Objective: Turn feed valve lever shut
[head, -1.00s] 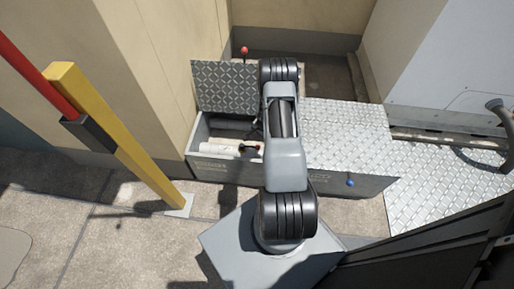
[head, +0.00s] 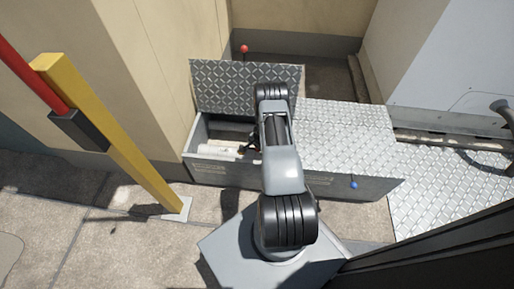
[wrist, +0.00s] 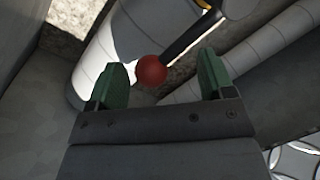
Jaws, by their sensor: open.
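In the wrist view the valve lever is a dark bar (wrist: 190,35) ending in a red ball knob (wrist: 151,70). The bar runs up and right from the knob toward the pale pipework. My gripper (wrist: 163,72) has its two green fingers spread, one on each side of the knob in the picture. The knob appears near the fingertips, closer to the left finger; I cannot tell whether it touches. In the head view my arm reaches into the open trench box, and the lever knob is hidden there.
The trench box (head: 225,174) has a raised tread-plate lid (head: 232,88) behind and a flat tread-plate cover (head: 345,135) to its right. Pale pipes (head: 215,147) lie inside. A red knob (head: 245,48) stands behind the lid. A yellow post (head: 115,140) stands left.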

